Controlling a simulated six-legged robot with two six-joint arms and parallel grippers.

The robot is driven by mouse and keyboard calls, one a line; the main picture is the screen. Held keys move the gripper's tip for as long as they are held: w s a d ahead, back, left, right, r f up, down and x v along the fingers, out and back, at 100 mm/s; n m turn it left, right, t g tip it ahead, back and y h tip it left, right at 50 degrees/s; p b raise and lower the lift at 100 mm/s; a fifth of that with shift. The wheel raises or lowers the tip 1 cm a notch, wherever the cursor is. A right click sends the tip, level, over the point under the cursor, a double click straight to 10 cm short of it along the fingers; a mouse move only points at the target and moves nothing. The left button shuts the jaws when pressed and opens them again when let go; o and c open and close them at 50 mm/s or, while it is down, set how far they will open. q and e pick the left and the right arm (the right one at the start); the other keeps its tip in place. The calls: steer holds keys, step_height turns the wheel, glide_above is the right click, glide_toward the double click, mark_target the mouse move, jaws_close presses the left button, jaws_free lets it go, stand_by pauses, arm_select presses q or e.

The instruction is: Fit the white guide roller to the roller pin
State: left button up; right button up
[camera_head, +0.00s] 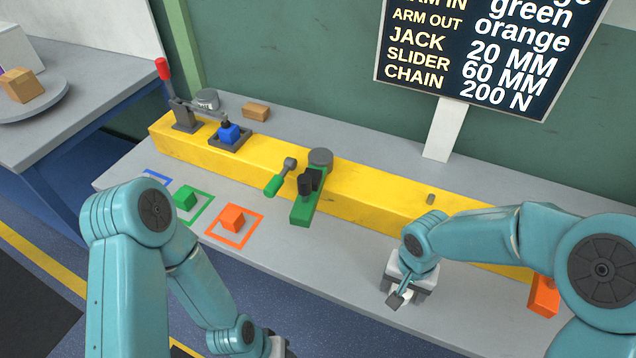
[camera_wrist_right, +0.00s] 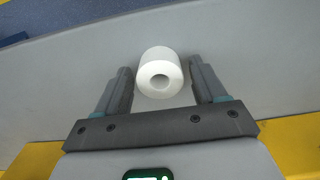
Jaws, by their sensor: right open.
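The white guide roller (camera_wrist_right: 160,70) lies on the grey table between the two fingers of my right gripper (camera_wrist_right: 161,82) in the right wrist view. Its bored end faces the camera, and a small gap shows on each side of it. The right gripper is open around it. In the head view the right gripper (camera_head: 404,288) is low over the table, in front of the yellow beam, and mostly hides the roller. A short grey pin (camera_head: 431,199), seemingly the roller pin, stands bare on the yellow beam (camera_head: 375,200). My left gripper (camera_head: 277,347) is cut off at the bottom edge, its fingers unseen.
The beam carries a red-handled lever (camera_head: 163,70), a blue block (camera_head: 229,132) and a green arm (camera_head: 303,205). Green (camera_head: 185,198) and orange (camera_head: 232,217) blocks sit in outlined squares. An orange part (camera_head: 543,296) is by the beam's right end. A sign (camera_head: 480,50) stands behind.

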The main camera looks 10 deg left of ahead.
steer(key=shift+r, duration=0.1)
steer(key=shift+s, duration=0.1)
steer(key=shift+c, duration=1.2)
steer(key=c, duration=0.9)
steer(key=shift+r+p, duration=2.05)
steer(key=shift+r, duration=1.5)
steer(key=shift+c, duration=0.3)
